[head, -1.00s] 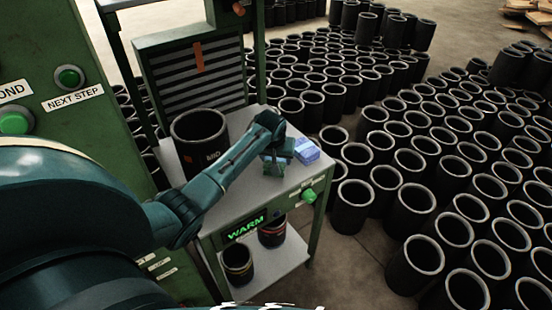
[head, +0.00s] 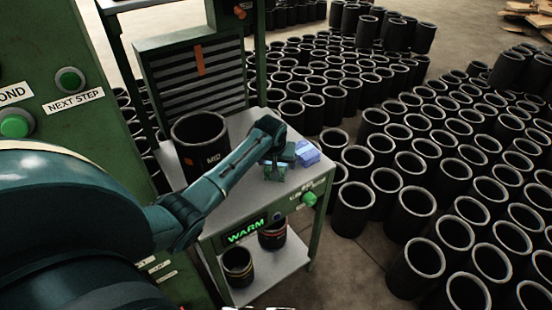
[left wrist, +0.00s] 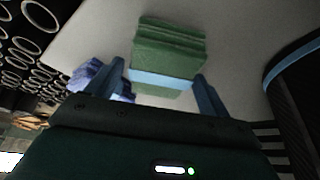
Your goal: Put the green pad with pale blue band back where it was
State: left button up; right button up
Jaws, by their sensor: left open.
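The green pad with the pale blue band (left wrist: 168,50) lies on the pale grey tabletop in the left wrist view, its band (left wrist: 161,78) crossing the end nearer the gripper. My left gripper (left wrist: 159,71) is open, with one finger on each side of the banded end. A gap shows beside at least part of the pad. In the head view my left gripper (head: 279,160) is low over the front right of the table, and the pad is mostly hidden or hard to separate from it. My right gripper is not in view.
A crumpled blue-white cloth or pack (head: 308,153) lies right beside the gripper. A large black sleeve (head: 201,148) stands on the table (head: 238,198) to the left. The front panel has a WARM display (head: 246,230) and green button (head: 309,198). Many black sleeves crowd the floor at right.

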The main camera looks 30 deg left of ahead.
pick_arm(q)
jog(key=p+v, duration=0.1)
jog(key=v, duration=1.1)
jog(key=shift+m+t+h, duration=0.4)
jog(key=shift+m+t, duration=0.3)
jog(key=shift+m, duration=0.1)
jog(key=s+d+f, duration=0.1)
jog(key=d+f, duration=0.1)
jog(key=f, duration=0.1)
jog(key=s+d+f, duration=0.1)
jog(key=d+f, duration=0.1)
jog(key=shift+s, duration=0.3)
jog(key=s+d+f+m+t+h, duration=0.1)
jog(key=s+d+f, duration=0.2)
jog(key=s, duration=0.4)
jog(key=s+d+f+m+t+h, duration=0.1)
jog(key=s+d+f+m+t, duration=0.1)
jog(key=s+d, duration=0.4)
jog(key=s+d+f+m+t+h, duration=0.1)
jog(key=s+d+f+m, duration=0.1)
jog(key=s+d+f, duration=0.3)
jog(key=s, duration=0.4)
jog(key=shift+d+t+h, duration=0.2)
jog(key=shift+t+h, duration=0.1)
jog(key=shift+c, duration=0.6)
